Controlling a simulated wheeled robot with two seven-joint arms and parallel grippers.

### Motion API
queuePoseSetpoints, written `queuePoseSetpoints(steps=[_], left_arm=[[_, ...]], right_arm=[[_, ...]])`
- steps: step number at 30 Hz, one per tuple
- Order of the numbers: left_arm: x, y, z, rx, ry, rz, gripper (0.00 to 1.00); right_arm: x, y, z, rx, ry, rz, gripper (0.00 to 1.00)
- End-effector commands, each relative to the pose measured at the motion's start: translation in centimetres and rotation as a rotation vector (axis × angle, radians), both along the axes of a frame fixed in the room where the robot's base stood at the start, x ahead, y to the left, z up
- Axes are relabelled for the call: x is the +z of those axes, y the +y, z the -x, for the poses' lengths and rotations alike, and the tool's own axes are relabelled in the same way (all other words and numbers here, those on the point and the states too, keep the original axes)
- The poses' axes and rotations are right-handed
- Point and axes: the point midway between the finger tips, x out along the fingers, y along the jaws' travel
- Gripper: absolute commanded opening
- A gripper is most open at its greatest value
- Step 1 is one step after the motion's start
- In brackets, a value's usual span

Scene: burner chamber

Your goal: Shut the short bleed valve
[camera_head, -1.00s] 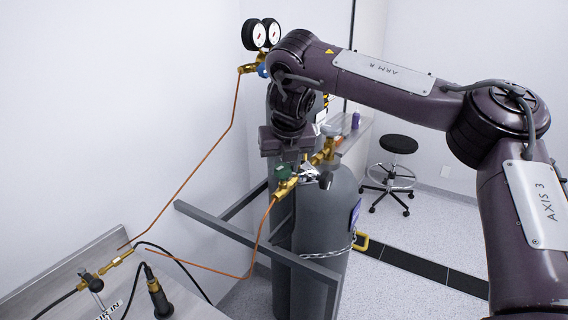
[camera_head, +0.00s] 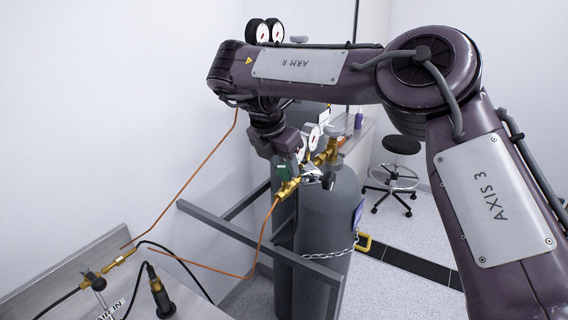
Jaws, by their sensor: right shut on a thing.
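My right gripper (camera_head: 285,166) comes down from above onto the brass fitting at the short cylinder's regulator. It is shut on a small green part, which looks like a valve handle (camera_head: 284,173); the fingers and the grip are small and partly hidden. The brass valve body (camera_head: 287,188) sits just below, with a copper line leaving it downward. A black knob (camera_head: 328,181) is to its right. The short grey cylinder (camera_head: 325,225) stands underneath, held by a chain. I cannot tell how far the valve is turned. My left gripper is not in view.
The short cylinder's gauges (camera_head: 310,135) stand close to the right of my gripper. A taller cylinder (camera_head: 284,240) is behind, its gauges (camera_head: 264,31) partly behind my arm. A grey rack rail (camera_head: 250,238) crosses in front. A stool (camera_head: 401,146) stands at the back right.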

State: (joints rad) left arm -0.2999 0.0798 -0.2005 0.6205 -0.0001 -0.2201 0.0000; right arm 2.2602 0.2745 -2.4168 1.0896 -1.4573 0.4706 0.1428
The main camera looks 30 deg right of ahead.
Motion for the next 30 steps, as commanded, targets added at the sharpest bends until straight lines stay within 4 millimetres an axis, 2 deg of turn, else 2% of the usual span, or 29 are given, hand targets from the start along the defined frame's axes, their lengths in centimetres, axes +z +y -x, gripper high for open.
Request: queuePoseSetpoints(steps=[12,27,28,30], left_arm=[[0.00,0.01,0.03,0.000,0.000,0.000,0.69],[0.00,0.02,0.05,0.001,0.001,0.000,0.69],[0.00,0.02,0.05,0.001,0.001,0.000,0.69],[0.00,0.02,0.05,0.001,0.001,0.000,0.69]], right_arm=[[0.00,0.02,-0.16,-0.160,-0.001,0.001,0.17],[-0.03,0.01,-0.15,-0.175,0.000,-0.001,0.17],[-0.03,0.01,-0.14,-0.175,0.000,-0.001,0.44],[-0.05,0.01,-0.14,-0.175,0.000,-0.001,0.53]])
